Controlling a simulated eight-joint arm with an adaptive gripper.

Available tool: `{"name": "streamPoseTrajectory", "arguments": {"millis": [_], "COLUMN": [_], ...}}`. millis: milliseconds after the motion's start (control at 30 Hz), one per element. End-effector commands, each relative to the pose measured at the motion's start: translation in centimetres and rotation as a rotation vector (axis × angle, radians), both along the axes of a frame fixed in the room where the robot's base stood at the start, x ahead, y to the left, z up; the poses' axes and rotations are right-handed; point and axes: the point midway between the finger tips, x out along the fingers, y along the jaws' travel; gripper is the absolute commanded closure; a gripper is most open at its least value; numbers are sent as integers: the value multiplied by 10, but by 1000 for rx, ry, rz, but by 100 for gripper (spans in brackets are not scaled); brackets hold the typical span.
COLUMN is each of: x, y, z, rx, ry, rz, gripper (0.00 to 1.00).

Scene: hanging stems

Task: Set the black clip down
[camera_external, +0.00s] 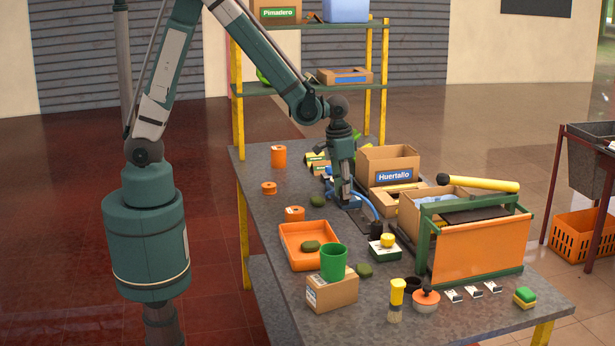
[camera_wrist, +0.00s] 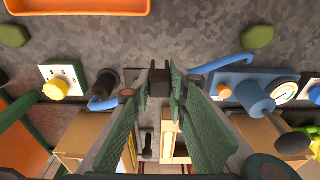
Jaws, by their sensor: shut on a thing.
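My gripper (camera_external: 344,201) points down low over the grey table (camera_external: 258,207), left of the Huertallo carton. In the wrist view, the two green fingers of my gripper (camera_wrist: 161,92) are close together, shut on a small black piece, which I take to be the black clip (camera_wrist: 159,79). It sits between the fingertips. In the external view I cannot make the clip out against the fingers. I cannot tell whether it touches the table.
An orange tray (camera_external: 283,240) and the Huertallo carton (camera_external: 394,160) stand nearby. Some bare tabletop lies around the fingertips.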

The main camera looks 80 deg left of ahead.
Motion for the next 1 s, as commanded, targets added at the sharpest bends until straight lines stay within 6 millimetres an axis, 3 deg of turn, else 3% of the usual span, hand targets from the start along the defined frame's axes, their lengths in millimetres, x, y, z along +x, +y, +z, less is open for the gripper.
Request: {"name": "streamPoseTrajectory", "arguments": {"millis": [300, 833, 1000], "x": [0, 0, 1], "y": [0, 0, 0], "z": [-35, -42, -52], "rx": [0, 0, 0], "ry": [0, 0, 0], "rz": [0, 0, 0], "gripper": [91, 91, 91]}}
